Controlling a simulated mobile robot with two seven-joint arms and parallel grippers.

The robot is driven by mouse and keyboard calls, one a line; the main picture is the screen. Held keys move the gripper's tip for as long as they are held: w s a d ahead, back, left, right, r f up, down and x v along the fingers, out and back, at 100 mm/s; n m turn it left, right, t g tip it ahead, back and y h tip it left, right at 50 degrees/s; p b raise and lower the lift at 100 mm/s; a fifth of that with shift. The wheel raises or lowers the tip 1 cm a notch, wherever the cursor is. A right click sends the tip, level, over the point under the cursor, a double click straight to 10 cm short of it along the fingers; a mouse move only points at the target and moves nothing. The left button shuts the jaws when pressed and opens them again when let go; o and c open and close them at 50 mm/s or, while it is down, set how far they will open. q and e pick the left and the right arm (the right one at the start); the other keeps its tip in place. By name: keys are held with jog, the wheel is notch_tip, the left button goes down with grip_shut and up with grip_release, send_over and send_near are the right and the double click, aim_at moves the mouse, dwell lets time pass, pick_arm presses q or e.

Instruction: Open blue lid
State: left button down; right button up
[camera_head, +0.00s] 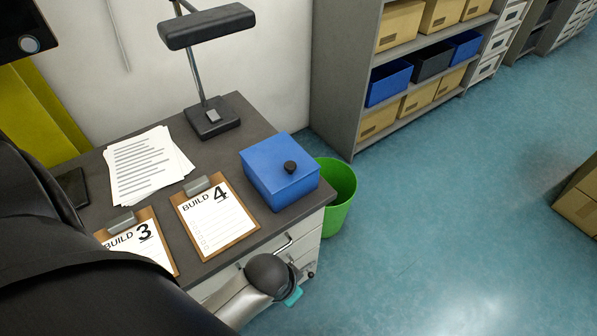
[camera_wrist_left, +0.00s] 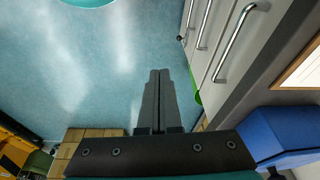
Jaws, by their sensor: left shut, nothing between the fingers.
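The blue box (camera_head: 270,190) stands on the right end of the dark desk in the head view. Its blue lid (camera_head: 265,155) lies flat on top, closed, with a round black knob (camera_head: 290,167). The box also shows at the lower right of the left wrist view (camera_wrist_left: 285,130). My left arm comes in from the lower left of the head view and ends in front of the desk's drawers, below the box and apart from it. In the left wrist view my left gripper (camera_wrist_left: 159,73) is shut and empty over the floor. My right gripper is not in view.
The desk (camera_head: 240,108) holds a lamp (camera_head: 212,118), papers (camera_head: 143,163) and two clipboards (camera_head: 217,217). A green bin (camera_head: 338,195) stands beside the desk. Drawer handles (camera_wrist_left: 236,42) stick out near my left gripper.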

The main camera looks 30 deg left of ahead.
pick_arm(q)
jog(key=w+d+r+m+h, duration=0.1)
jog(key=w+d+r+m, duration=0.1)
jog(key=r, duration=0.3)
jog(key=w+d+r+m, duration=0.1)
jog(key=w+r+m, duration=0.15)
jog(key=r, duration=0.25)
jog(key=m+g+y, duration=0.1)
jog(key=m+y, duration=0.2)
jog(key=m, duration=1.2)
send_near(297, 177)
jog(key=b+x, duration=0.3)
jog(key=x, duration=0.3)
jog(key=shift+w+f, duration=0.15)
jog(key=shift+f, duration=0.2)
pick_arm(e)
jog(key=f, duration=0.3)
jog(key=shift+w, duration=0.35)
pick_arm(q)
jog(key=shift+r+n, duration=0.15)
jog(key=shift+n, duration=0.1)
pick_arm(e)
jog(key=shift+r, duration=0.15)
